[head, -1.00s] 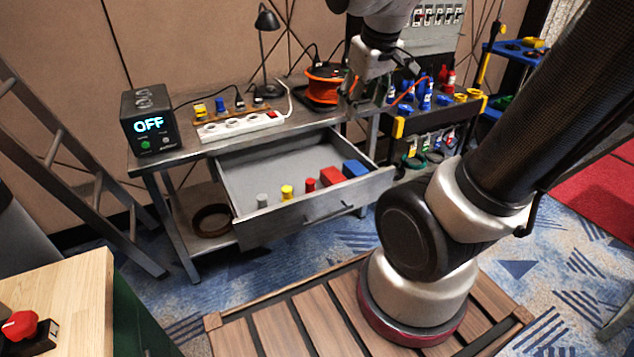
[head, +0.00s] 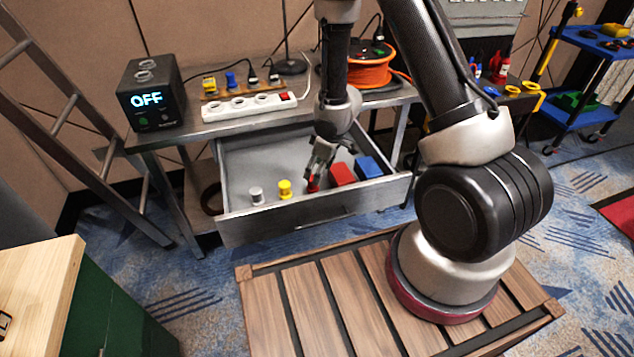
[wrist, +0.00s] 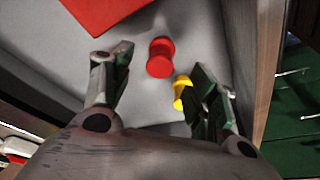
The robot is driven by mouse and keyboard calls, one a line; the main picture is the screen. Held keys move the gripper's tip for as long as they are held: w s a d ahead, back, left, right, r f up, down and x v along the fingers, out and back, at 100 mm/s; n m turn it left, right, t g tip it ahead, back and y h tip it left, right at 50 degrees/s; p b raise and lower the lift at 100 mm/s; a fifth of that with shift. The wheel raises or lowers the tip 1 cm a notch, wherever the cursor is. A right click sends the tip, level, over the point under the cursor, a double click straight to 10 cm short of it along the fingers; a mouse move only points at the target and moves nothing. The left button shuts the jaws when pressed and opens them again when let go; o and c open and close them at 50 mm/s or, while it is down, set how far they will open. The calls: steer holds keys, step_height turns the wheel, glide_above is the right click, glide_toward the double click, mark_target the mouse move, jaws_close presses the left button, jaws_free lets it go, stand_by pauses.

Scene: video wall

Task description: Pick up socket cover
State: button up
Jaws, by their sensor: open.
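The open drawer (head: 283,225) holds small spool-shaped pieces: a grey one (head: 256,195), a yellow one (head: 285,189) and a red one (head: 313,187). I cannot tell for certain which is the socket cover. My gripper (head: 316,172) points down into the drawer over the red piece, which it partly hides. In the wrist view, my gripper (wrist: 158,66) is open, and the red piece (wrist: 160,58) shows between its fingertips, not gripped. The yellow piece (wrist: 181,92) is partly hidden behind the right finger.
A red block (head: 341,174) and a blue block (head: 369,167) lie right of the red piece. The drawer's front wall is close to the gripper. On the bench stand a white power strip (head: 248,106), an OFF display box (head: 151,95) and an orange cable reel (head: 370,75).

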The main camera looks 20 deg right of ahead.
mark_target(313, 185)
steer(key=x, duration=0.6)
steer(key=shift+w+a+f, duration=0.1)
steer(key=shift+f, duration=0.2)
steer(key=c, duration=0.8)
